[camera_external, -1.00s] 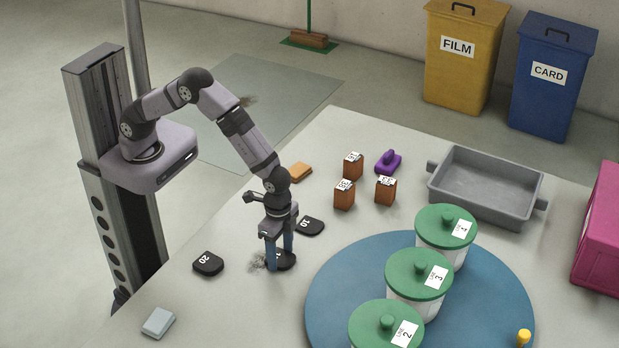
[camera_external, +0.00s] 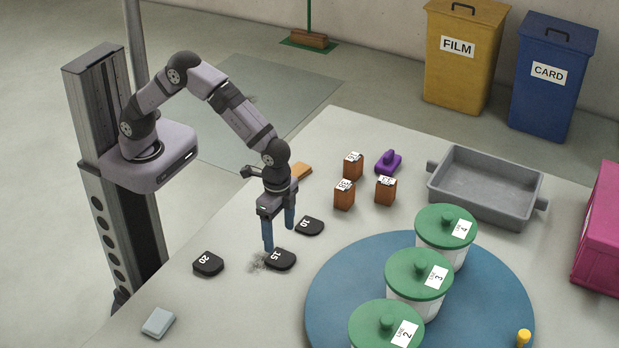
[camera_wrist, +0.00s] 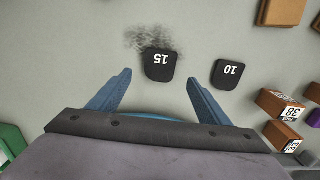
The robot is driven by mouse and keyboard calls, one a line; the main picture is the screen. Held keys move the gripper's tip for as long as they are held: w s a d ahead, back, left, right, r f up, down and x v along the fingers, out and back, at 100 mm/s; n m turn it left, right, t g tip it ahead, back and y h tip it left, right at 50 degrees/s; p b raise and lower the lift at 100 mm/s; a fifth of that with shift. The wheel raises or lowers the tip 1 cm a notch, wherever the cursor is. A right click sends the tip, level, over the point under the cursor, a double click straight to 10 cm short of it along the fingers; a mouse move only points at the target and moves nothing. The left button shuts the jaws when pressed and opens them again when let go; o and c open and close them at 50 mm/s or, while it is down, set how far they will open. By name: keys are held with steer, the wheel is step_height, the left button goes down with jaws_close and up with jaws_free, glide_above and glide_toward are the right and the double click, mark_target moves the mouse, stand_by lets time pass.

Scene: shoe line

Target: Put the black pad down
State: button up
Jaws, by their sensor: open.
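A black pad marked 15 (camera_external: 281,259) lies flat on the table beside a dark smudge. It also shows in the wrist view (camera_wrist: 160,68), ahead of the fingertips and between their lines. A black pad marked 10 (camera_external: 310,226) lies behind it to the right, and a black pad marked 20 (camera_external: 207,263) lies to the left. My gripper (camera_external: 279,239) is open and empty, above and a little behind the 15 pad. Its two blue fingers are spread in the wrist view (camera_wrist: 160,82) and touch no pad.
A blue round mat (camera_external: 480,300) bears several white tubs with green lids (camera_external: 418,270). Several brown boxes (camera_external: 344,195), a purple object (camera_external: 388,162) and a grey tray (camera_external: 485,187) stand farther back. A pale block (camera_external: 158,322) lies front left. Smudged grit (camera_external: 256,262) lies beside the 15 pad.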

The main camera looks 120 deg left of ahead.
steer(key=shift+r, duration=2.15)
steer(key=s, duration=2.4)
steer(key=shift+s, duration=0.4)
steer(key=shift+r, duration=0.15)
step_height(320, 180, up, 17)
steer(key=p, duration=1.7)
steer(key=shift+r, duration=0.1)
steer(key=shift+o, duration=0.9)
